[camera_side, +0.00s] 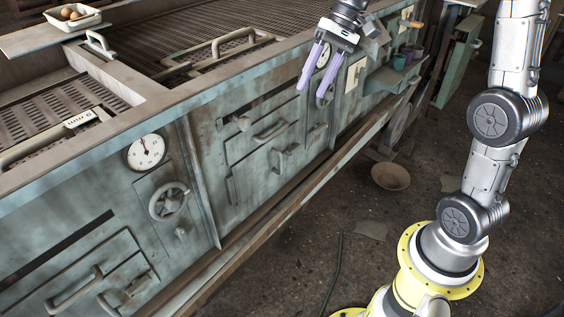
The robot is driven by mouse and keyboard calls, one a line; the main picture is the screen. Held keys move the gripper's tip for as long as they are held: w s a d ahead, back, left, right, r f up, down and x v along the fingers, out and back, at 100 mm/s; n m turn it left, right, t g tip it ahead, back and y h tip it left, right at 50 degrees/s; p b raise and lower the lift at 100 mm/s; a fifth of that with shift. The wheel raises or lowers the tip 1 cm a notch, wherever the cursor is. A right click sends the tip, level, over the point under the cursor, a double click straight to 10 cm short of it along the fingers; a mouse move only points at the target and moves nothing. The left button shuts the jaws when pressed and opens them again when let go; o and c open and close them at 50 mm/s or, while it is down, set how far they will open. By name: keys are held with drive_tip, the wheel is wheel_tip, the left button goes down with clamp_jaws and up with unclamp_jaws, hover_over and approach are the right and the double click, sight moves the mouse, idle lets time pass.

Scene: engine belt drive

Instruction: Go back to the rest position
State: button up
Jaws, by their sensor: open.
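My gripper (312,70) is at the upper middle of the side view, in the air in front of the old green-grey machine (215,135). Its two long purple fingers point down and to the left. They are apart, with nothing between them. Behind the fingers, a second round dial (324,54) and a handwheel (325,94) on the machine's front are partly covered. I cannot tell how far the fingertips are from the machine's front. My wrist leaves the picture at the top edge.
The machine's front carries a dial (146,152), a handwheel (168,201) and several handles. A white tray with eggs (72,16) stands on the ledge at upper left. A bowl (390,176) lies on the floor. The floor between machine and my base is mostly clear.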

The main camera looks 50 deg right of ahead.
drive_tip(key=s+a+f+n+t+h, duration=0.1)
drive_tip(key=s+a+n+t+h, duration=0.1)
drive_tip(key=s, duration=0.8)
drive_tip(key=s+a+f+n+t+h, duration=0.1)
drive_tip(key=s+a+n+t+h, duration=0.1)
drive_tip(key=s, duration=0.8)
drive_tip(key=shift+s+f+n+h, duration=0.2)
drive_tip(key=shift+s+n+h, duration=0.2)
drive_tip(key=shift+n+h, duration=0.35)
drive_tip(key=shift+o, duration=0.3)
